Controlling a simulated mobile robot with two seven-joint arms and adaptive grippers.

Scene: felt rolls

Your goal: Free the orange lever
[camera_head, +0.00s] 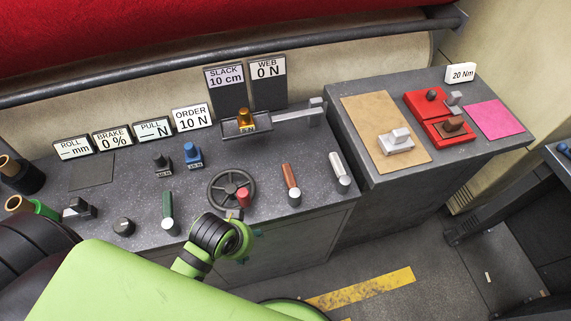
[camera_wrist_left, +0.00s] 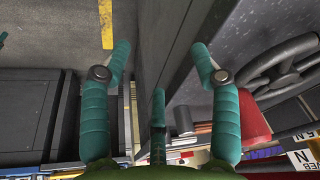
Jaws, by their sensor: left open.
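The orange lever (camera_head: 289,176) is an orange-brown handle, tilted, on a grey round base near the front edge of the console, between the handwheel (camera_head: 231,190) and a pale grey lever (camera_head: 338,167). My left gripper's fingers (camera_wrist_left: 160,58) are teal, spread apart and empty, with the console's front edge between them in the wrist view. In the head view my green left wrist is in front of the console, below and left of the orange lever and apart from it; its fingertips are hidden there. My right gripper is not in view.
A green lever (camera_head: 168,208) and a red knob (camera_head: 243,196) at the handwheel stand nearby. A weighing tray (camera_head: 238,130) with an orange piece is behind. A side bench (camera_head: 360,137) holds red blocks and felt sheets. The floor (camera_head: 375,250) is clear in front.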

